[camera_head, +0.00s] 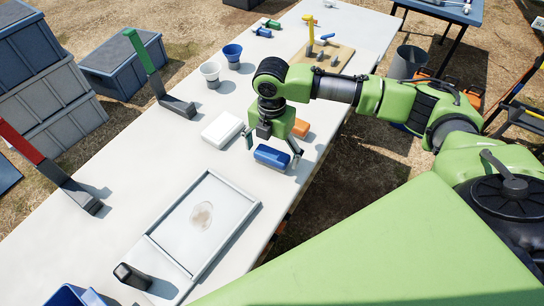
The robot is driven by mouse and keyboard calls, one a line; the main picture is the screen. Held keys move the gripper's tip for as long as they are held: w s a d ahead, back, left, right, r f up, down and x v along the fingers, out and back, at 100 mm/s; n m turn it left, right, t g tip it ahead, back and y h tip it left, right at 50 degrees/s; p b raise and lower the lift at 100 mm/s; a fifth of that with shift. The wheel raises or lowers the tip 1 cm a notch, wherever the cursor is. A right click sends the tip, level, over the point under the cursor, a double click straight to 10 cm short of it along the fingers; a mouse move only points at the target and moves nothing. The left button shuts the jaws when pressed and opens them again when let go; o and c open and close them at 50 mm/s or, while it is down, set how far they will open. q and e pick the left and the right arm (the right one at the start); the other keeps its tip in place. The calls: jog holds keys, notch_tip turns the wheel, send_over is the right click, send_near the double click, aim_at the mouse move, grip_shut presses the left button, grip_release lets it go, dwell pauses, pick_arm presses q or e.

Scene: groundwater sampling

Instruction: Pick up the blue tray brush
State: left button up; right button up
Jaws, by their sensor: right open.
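The blue tray brush (272,157) looks like a small blue block lying on the white table. My right gripper (272,150) is just over it, pointing down with its fingers apart. One finger shows to the left of the brush and one to the right. I cannot tell whether the fingers touch it. The underside of the brush is hidden. My left gripper is not in the picture.
A white block (222,130) lies left of the brush, and an orange block (301,128) lies behind it. A framed tray (247,215) lies in front. A white cup (211,73) and a blue cup (232,56) stand farther back.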

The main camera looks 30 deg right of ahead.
jog(key=shift+f, duration=0.5)
jog(key=c, duration=1.2)
